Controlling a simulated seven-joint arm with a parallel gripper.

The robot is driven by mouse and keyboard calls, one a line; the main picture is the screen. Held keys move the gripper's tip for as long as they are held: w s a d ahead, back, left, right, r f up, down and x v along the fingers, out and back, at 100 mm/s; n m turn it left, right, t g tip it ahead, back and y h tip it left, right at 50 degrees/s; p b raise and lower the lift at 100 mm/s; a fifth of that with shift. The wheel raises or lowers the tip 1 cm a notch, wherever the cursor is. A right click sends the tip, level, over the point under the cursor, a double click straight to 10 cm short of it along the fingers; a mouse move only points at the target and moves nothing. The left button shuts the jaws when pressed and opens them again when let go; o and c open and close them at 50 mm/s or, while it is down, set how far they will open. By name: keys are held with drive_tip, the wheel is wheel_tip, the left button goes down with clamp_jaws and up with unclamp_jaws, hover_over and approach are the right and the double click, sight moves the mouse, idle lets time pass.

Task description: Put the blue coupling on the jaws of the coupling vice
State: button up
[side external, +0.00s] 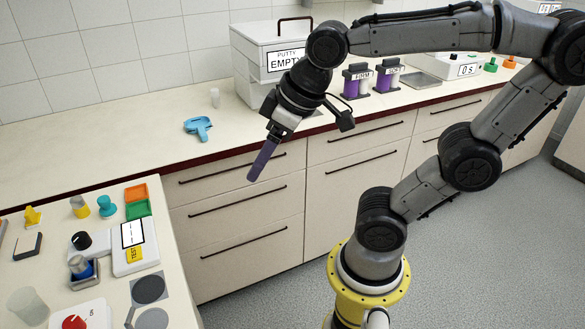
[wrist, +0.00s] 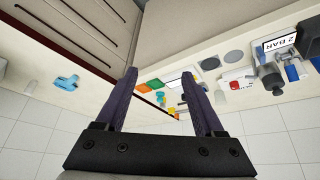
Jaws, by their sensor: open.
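My gripper (side external: 258,160) is in the air in front of the counter drawers, its purple fingers pointing down. In the wrist view the fingers (wrist: 165,88) are apart with nothing held between them. A blue part under a grey metal cylinder sits in a metal holder (side external: 83,270) on the near-left counter; it may be the coupling vice, but I cannot tell. Another blue part (wrist: 292,72) stands beside a dark cylinder at the right of the wrist view. I cannot tell for sure which blue piece is the coupling.
A light blue tool (side external: 198,127) lies on the back counter and also shows in the wrist view (wrist: 67,82). A putty box (side external: 262,55) stands behind. The left counter holds a teal knob-shaped piece (side external: 107,206), trays (side external: 137,209), a panel (side external: 135,245) and a red knob (side external: 74,322).

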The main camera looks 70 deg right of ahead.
drive_tip(key=shift+m, duration=0.5)
drive_tip(key=s+f, duration=0.1)
drive_tip(key=s+d, duration=0.1)
drive_tip(key=s, duration=0.1)
drive_tip(key=s+f, duration=0.1)
drive_tip(key=s, duration=0.1)
drive_tip(key=shift+d+f, duration=0.25)
drive_tip(key=shift+f, duration=0.1)
